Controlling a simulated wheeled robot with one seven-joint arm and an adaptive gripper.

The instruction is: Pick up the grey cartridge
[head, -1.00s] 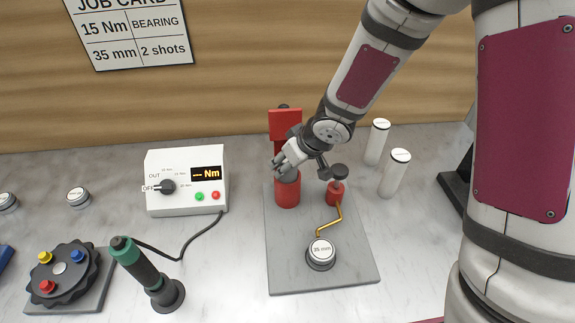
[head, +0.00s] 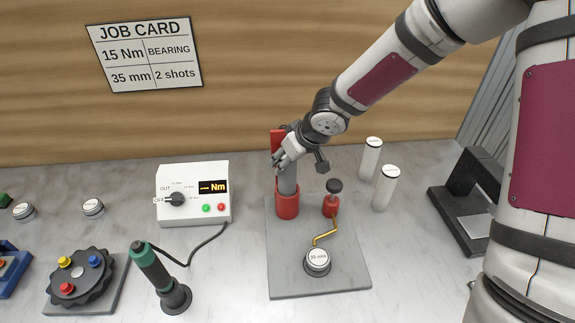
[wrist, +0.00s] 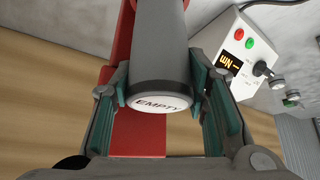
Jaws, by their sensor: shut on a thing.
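The grey cartridge (head: 288,180) stands upright with its lower end inside the red holder (head: 287,205) on the grey base plate (head: 340,268). More of its grey side shows above the holder's rim. My gripper (head: 283,161) is shut on the cartridge near its top. In the wrist view the cartridge (wrist: 161,45) lies between my gripper's two green-padded fingers (wrist: 163,90), and its white end cap reads "EMPTY". The cartridge's lower end is hidden in the holder.
Two white cylinders (head: 371,158) (head: 385,188) stand right of the plate. A red upright (head: 278,141) rises behind the holder. A control box (head: 193,195), a green-handled tool (head: 158,275) and a black dial with coloured knobs (head: 80,277) stand to the left.

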